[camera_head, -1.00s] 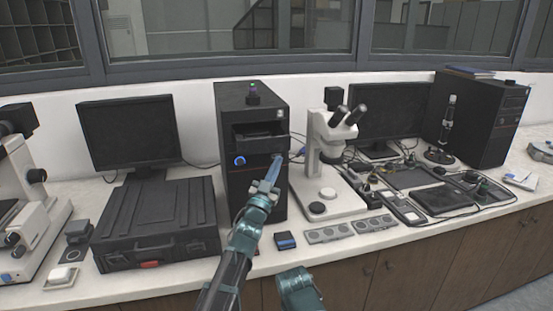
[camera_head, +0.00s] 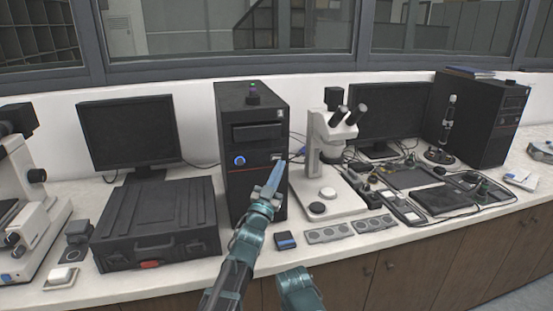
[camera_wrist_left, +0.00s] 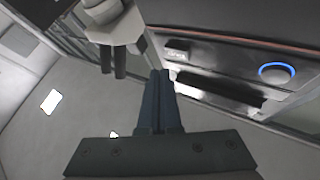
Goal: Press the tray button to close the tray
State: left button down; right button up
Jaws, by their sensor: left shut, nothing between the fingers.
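The mounting press is a black tower (camera_head: 230,125) in the middle of the bench. Its tray front (camera_head: 258,132) sits flush in the upper face. A lit blue ring knob (camera_head: 240,160) is below it, and also shows in the left wrist view (camera_wrist_left: 277,71). A small light-coloured button panel (camera_head: 278,155) is at the right of the face. My left gripper (camera_head: 278,167) is shut and empty, with its tips just below that panel; contact cannot be told. In the wrist view its fingers (camera_wrist_left: 160,85) point at the tower.
A white microscope (camera_head: 325,150) stands close to the right of the tower. A black case (camera_head: 155,222) lies to the left, with a monitor (camera_head: 128,130) behind it. A small blue-black box (camera_head: 285,240) lies in front of the tower.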

pick_arm(q)
jog(key=s, duration=0.2)
jog(key=s+d, duration=0.1)
jog(key=shift+s, duration=0.4)
